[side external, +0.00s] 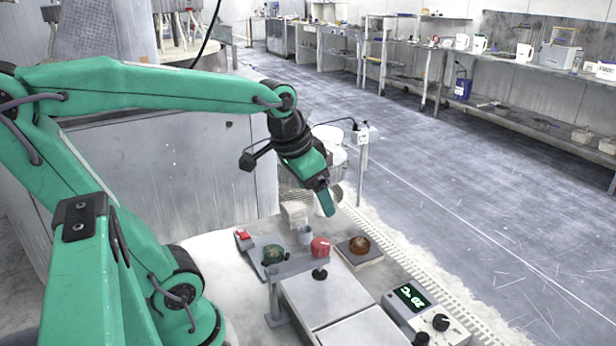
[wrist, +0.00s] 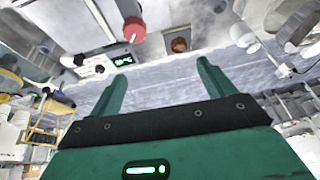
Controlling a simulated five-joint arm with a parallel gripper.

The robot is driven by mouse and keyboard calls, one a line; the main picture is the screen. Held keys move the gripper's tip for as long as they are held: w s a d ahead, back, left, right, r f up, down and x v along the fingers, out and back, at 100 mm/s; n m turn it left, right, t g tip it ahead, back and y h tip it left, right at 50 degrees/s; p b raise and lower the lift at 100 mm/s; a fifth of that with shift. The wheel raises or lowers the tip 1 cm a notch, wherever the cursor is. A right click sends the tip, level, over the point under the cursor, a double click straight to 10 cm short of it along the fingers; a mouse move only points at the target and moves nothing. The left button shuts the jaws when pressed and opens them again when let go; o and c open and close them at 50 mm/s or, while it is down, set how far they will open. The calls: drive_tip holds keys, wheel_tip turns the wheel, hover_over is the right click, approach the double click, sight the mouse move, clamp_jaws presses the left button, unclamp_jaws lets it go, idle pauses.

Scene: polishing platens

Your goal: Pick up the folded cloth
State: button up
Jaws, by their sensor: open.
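A pale, layered block that looks like the folded cloth (side external: 293,213) lies at the back edge of the worktop in the side view, behind a small grey cup (side external: 305,235). My gripper (side external: 327,208) is above and to the right of it in that view, apart from it. In the wrist view my gripper (wrist: 158,75) shows two green fingers spread wide with nothing between them. A whitish object (wrist: 243,37) is beyond the right finger there; I cannot tell whether it is the cloth.
A red knob (side external: 320,247), a brown lump on a dark block (side external: 359,258) and a controller with a green display (side external: 430,313) stand on the worktop. Pale flat plates (side external: 325,298) lie in front. A post (side external: 362,165) rises behind my gripper.

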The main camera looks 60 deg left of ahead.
drive_tip(key=w+a+f+g, duration=0.1)
drive_tip(key=w+a, duration=0.4)
drive_tip(key=a, duration=0.1)
drive_tip(key=g, duration=0.3)
hover_over(294, 206)
drive_tip(key=shift+h, duration=0.3)
drive_tip(key=f, duration=1.2)
drive_tip(key=shift+d+f, duration=0.35)
drive_tip(key=shift+f, duration=0.05)
drive_tip(key=shift+a+f, duration=0.35)
drive_tip(key=shift+a, duration=0.05)
drive_tip(key=shift+f, duration=1.3)
drive_tip(key=shift+f, duration=2.55)
